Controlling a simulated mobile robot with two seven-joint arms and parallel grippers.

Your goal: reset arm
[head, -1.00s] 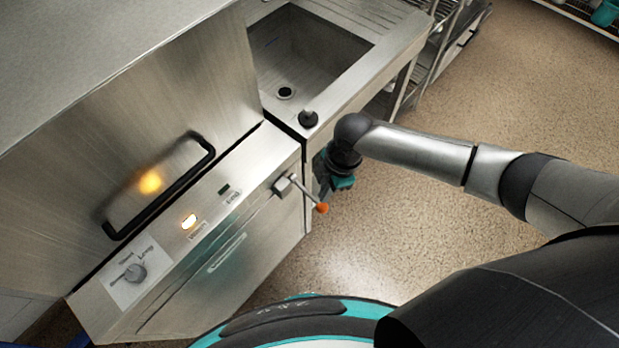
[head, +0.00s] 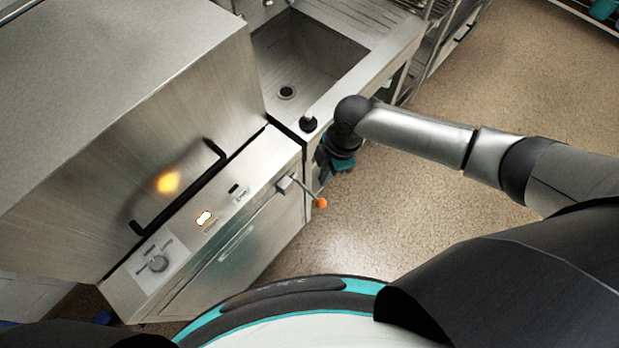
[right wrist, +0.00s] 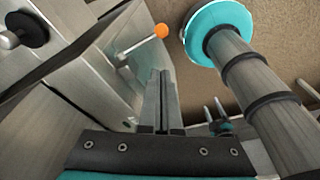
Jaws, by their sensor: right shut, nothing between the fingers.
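My right arm comes in from the right in the head view and bends down at the wrist beside the sink counter. My right gripper (head: 326,170) is there, mostly hidden under its own wrist. In the right wrist view the fingers of my right gripper (right wrist: 161,78) lie together, shut and empty. They are apart from the orange-tipped lever (right wrist: 160,31). My left gripper is not in view; only a dark part of my body shows at the lower left edge.
A steel dishwasher (head: 230,255) with a black hood handle (head: 180,190) stands at left. Its orange-tipped lever (head: 321,202) juts out near my right gripper. A sink (head: 300,60) with a black knob (head: 308,123) adjoins it. The speckled floor (head: 480,90) is clear at right.

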